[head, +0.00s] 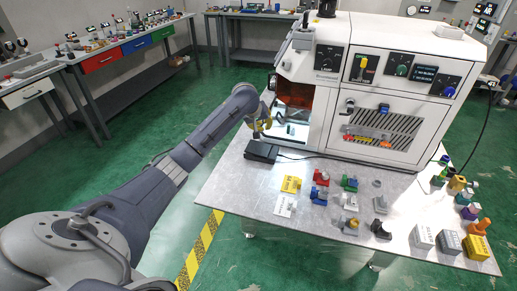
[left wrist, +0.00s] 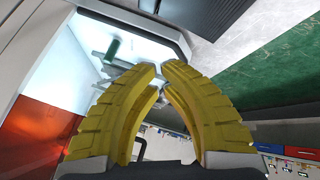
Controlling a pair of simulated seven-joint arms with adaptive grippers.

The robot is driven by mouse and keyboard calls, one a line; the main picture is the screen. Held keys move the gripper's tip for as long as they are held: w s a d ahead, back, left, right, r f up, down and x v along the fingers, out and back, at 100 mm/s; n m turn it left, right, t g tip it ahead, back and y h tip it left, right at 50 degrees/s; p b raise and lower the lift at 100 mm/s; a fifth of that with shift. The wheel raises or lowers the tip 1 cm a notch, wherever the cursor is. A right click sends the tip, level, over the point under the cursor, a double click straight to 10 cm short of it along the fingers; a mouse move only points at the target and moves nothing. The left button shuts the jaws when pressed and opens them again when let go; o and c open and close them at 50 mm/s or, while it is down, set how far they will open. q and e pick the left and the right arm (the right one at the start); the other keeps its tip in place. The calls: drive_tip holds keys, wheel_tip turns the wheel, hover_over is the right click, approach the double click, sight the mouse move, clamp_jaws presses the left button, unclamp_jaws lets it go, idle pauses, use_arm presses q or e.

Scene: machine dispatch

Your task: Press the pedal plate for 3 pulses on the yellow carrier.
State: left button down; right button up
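The black pedal plate (head: 262,151) lies on the grey table near its back left edge, in front of the machine's open bay. A dark ribbed surface (left wrist: 195,10) at the top of the left wrist view looks like the same pedal. My left gripper (head: 262,127) is just behind and above the pedal, by the bay opening, apart from the pedal. In the left wrist view its yellow fingers (left wrist: 160,70) meet or nearly meet at the tips, with nothing between them. A yellow labelled piece (head: 292,184) lies on the table; I cannot tell if it is the yellow carrier. My right gripper is out of view.
The white machine (head: 323,80) stands at the table's back, with an orange window (head: 294,93) over its lit bay. Several coloured parts and labelled blocks, one yellow (head: 477,247), cover the table's front and right. A cable runs from the pedal.

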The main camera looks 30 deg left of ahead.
sight(262, 144)
use_arm(q)
drive_tip(key=shift+s+a+f, duration=0.1)
drive_tip(key=shift+a+f, duration=0.1)
drive_tip(key=shift+f, duration=1.7)
drive_tip(key=shift+a+f, duration=0.15)
drive_tip(key=shift+f, duration=1.7)
drive_tip(key=c, duration=2.1)
unclamp_jaws()
drive_tip(key=shift+s+a+f, duration=0.1)
drive_tip(key=shift+f, duration=1.15)
clamp_jaws()
drive_tip(key=shift+r, duration=1.2)
drive_tip(key=shift+d+r, duration=0.2)
drive_tip(key=shift+r, duration=1.05)
drive_tip(key=shift+d+r, duration=0.15)
drive_tip(key=shift+r, duration=1.1)
